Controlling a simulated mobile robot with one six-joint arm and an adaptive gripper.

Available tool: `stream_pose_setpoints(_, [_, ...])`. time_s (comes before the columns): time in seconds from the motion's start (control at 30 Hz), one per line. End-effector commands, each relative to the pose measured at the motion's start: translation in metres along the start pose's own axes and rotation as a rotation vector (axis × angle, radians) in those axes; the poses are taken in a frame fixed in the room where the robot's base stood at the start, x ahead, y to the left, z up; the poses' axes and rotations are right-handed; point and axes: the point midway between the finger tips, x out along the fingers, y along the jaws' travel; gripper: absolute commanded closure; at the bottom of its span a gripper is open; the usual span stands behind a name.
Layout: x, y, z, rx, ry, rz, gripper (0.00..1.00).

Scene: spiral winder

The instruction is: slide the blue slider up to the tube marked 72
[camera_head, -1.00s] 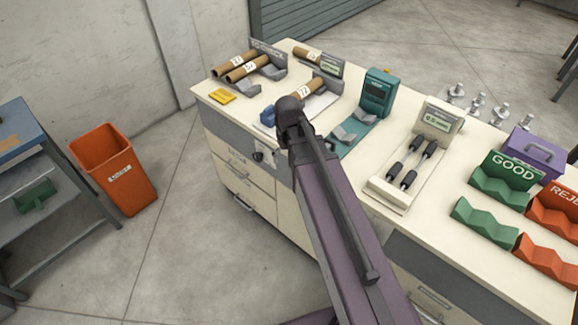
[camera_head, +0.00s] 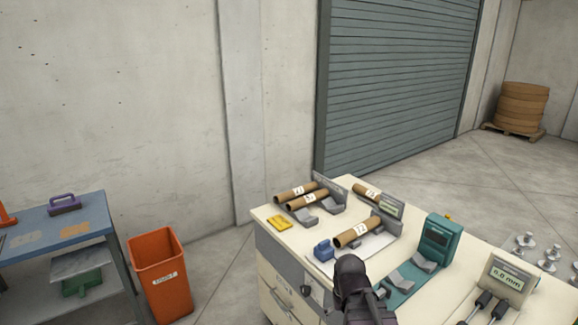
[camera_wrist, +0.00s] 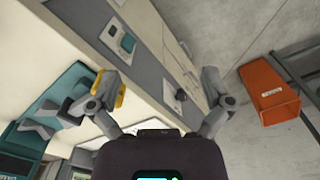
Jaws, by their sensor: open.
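The blue slider (camera_head: 323,249) sits near the front edge of a pale plate on the bench. The brown tube marked 72 (camera_head: 355,233) lies just behind it to the right, and a small gap seems to separate them. My gripper (camera_wrist: 160,95) is open in the wrist view, its two fingers wide apart with nothing seen between them but the bench front. In the head view my arm ends just in front of the plate, and its fingers are hidden. I cannot make out the slider in the wrist view.
A yellow block (camera_head: 283,223) and two more tubes (camera_head: 301,192) on grey rests lie left of the plate. A teal device (camera_head: 437,239) stands to the right. An orange bin (camera_head: 160,275) is on the floor left of the bench (camera_head: 264,218).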

Motion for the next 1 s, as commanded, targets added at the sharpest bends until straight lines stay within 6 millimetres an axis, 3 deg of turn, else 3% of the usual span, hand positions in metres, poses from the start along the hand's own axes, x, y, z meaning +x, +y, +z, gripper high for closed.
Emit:
stream_pose_setpoints(0.07, [0.0,-0.001,0.01,0.018,0.0,0.0,0.0])
stream_pose_setpoints(0.33, [0.0,-0.001,0.009,0.025,0.0,0.0,0.03])
stream_pose_setpoints(0.67, [0.005,0.0,0.005,-0.002,0.002,0.02,1.0])
stream_pose_setpoints(0.87, [0.023,0.003,-0.015,-0.149,0.005,0.134,1.0])
stream_pose_setpoints(1.0, [0.04,0.006,-0.041,-0.336,-0.006,0.279,1.0])
